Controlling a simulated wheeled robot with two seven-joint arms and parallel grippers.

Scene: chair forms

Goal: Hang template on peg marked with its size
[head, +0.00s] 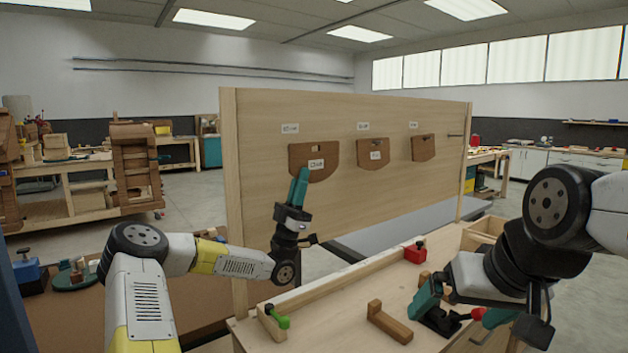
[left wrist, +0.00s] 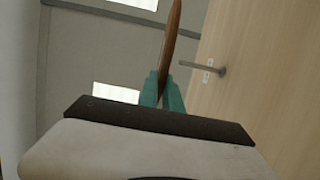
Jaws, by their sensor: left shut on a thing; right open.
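My left gripper (head: 299,180) is shut on the lower edge of a brown template (head: 312,154) with a slot near its top and a white label. In the left wrist view the gripper (left wrist: 161,92) pinches this template (left wrist: 171,45), seen edge-on. It is held apart from the wooden panel (left wrist: 255,80), and a peg (left wrist: 222,71) with a small label sticks out of the panel to its right. Two other templates, a middle one (head: 374,150) and a right one (head: 423,148), hang on the panel. My right gripper (head: 460,309) is open and empty over the bench. The size markings are too small to read surely.
White labels (head: 290,128) mark the panel (head: 280,200) above the templates. A bare peg (head: 455,135) stands at the panel's far right.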

